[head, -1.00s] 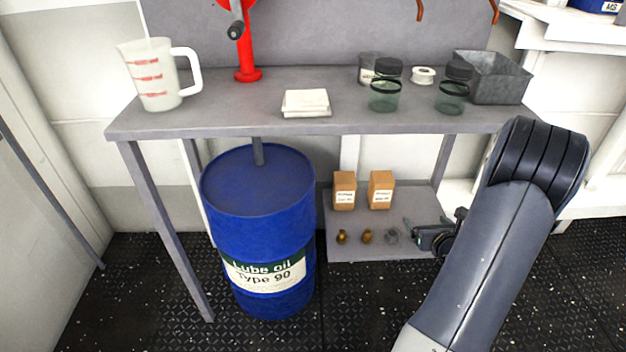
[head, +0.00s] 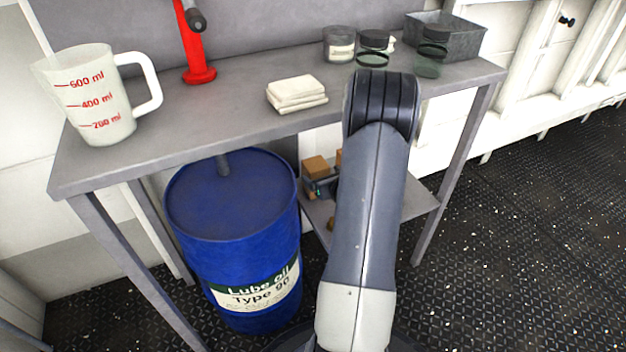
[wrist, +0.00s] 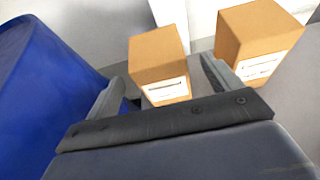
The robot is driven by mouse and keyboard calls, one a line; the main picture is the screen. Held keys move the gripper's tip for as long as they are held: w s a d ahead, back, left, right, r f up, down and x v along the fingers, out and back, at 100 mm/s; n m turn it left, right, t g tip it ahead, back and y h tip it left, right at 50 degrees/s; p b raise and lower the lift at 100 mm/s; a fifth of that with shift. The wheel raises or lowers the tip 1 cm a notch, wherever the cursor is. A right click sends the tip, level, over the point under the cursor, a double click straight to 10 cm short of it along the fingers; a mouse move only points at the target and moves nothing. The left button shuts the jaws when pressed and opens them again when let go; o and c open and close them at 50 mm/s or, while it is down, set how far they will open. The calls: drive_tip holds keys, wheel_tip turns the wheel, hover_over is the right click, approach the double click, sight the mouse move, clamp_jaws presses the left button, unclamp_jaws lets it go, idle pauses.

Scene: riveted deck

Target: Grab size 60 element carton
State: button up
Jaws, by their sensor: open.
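Two brown cardboard cartons with white labels stand on the low shelf under the bench. In the wrist view the left carton (wrist: 158,55) is upright between and just beyond my open fingers, and the right carton (wrist: 255,35) stands to the right, outside the right finger. The label print is too small to read, so I cannot tell which is size 60. My gripper (wrist: 163,72) is open and empty. In the head view the left carton (head: 316,166) shows beside my gripper (head: 318,187), and the right carton (head: 339,157) is mostly hidden by my arm.
A blue Lube oil drum (head: 235,225) stands close to the left of the shelf (head: 418,203). The grey bench top (head: 225,108) hangs above the cartons, carrying a measuring jug (head: 92,100), folded cloths (head: 296,93), jars and a metal tray (head: 460,40). A bench leg (head: 455,165) stands right.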

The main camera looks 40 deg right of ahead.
drive_tip(key=b+x, duration=0.2)
drive_tip(key=x, duration=0.3)
drive_tip(key=shift+w+f, duration=0.25)
drive_tip(key=shift+w, duration=0.05)
drive_tip(key=shift+r, duration=0.1)
drive_tip(key=c, duration=1.2)
